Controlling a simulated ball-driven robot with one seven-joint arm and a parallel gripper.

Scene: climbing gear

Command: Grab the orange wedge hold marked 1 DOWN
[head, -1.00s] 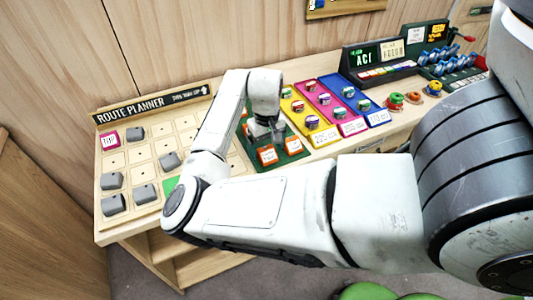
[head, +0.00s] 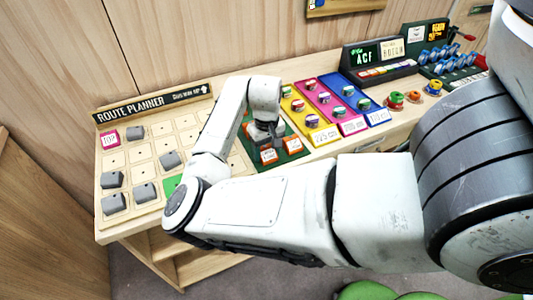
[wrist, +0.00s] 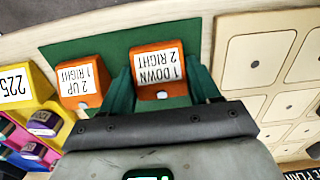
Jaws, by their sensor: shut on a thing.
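The orange wedge hold (wrist: 158,70) marked "1 DOWN 2 RIGHT" sits between my gripper's two green fingers in the wrist view, with its label upside down. My gripper (wrist: 163,90) is shut on it, one finger at each side. In the head view the same wedge (head: 268,157) shows at the front of the green tray (head: 262,166), just below my gripper (head: 265,137). The fingertips are mostly hidden there. I cannot tell any gap under the wedge.
Another orange wedge (wrist: 80,80), marked "2 UP 1 RIGHT", stands close beside one finger. The route planner board (head: 140,155) with grey blocks lies left of the tray. Yellow (head: 325,136), pink and blue trays with small holds lie to the right.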

